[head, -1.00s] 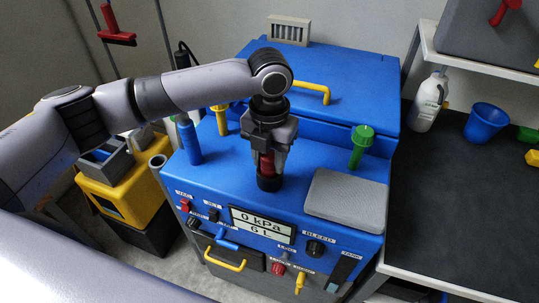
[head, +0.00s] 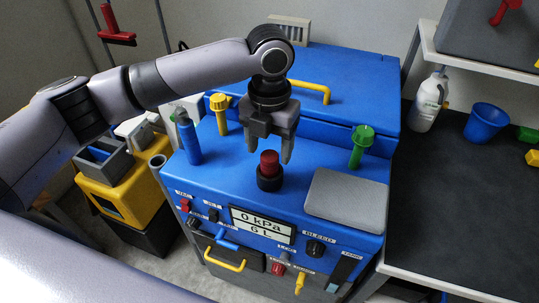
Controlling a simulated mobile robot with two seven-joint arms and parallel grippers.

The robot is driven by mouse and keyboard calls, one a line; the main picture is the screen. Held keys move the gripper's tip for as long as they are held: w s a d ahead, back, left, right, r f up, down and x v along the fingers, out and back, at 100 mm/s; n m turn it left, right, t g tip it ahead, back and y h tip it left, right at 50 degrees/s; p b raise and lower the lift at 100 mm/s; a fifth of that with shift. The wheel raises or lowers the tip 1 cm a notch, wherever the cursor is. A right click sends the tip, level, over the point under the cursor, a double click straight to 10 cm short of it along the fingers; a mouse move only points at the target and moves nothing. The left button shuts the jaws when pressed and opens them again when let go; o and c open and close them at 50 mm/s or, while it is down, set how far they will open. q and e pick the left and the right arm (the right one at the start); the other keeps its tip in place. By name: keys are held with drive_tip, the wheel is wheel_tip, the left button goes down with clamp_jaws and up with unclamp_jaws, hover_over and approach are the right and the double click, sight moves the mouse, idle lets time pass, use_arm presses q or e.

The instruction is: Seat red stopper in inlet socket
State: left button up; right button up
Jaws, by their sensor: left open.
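The red stopper (head: 269,160) sits upright in the black inlet socket (head: 269,182) on top of the blue machine (head: 225,170). Its red upper part shows above the dark ring; how deep it sits inside is hidden. My left gripper (head: 269,157) is open and empty, pointing down, with its fingers above and around the level of the stopper's top. I see no contact between the fingers and the stopper. My right gripper is not in view.
A yellow valve (head: 220,112) and blue cylinder (head: 188,140) stand left of the socket. A green valve (head: 361,146) and grey pad (head: 346,195) are to the right. A yellow handle (head: 318,90) is behind.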

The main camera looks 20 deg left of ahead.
use_arm(q)
wheel_tip(320, 180, up, 9)
drive_tip(key=shift+s+f, duration=0.1)
drive_tip(key=shift+f, duration=0.1)
idle(0.5)
